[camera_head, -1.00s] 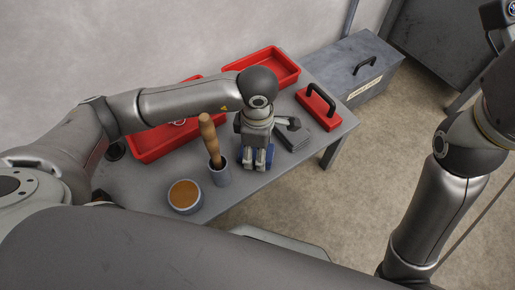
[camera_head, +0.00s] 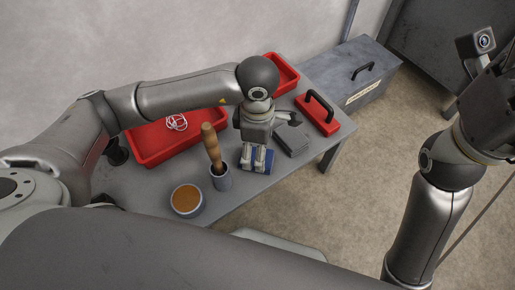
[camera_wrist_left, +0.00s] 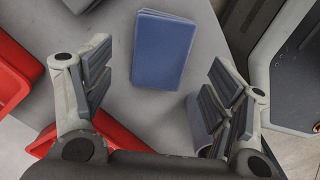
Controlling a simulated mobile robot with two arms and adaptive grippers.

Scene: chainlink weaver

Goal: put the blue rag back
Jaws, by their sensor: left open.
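The blue rag (camera_wrist_left: 163,48) is a folded rectangular pad lying flat on the grey table (camera_wrist_left: 130,100). In the head view the rag (camera_head: 270,156) is partly hidden under my left gripper (camera_head: 254,158). In the left wrist view my left gripper (camera_wrist_left: 160,80) is open, its fingers spread wide with nothing between them. The rag lies ahead of the gap between the fingertips, apart from both fingers. My right gripper cannot be made out; only its arm shows at the right of the head view.
A grey cup with a wooden-handled tool (camera_head: 221,178) and a round orange-topped tin (camera_head: 187,200) stand left of the gripper. A red tray (camera_head: 150,150) holds white cord. Another red tray (camera_head: 287,75), a grey stack (camera_head: 293,140) and a black-handled red block (camera_head: 318,116) are farther back.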

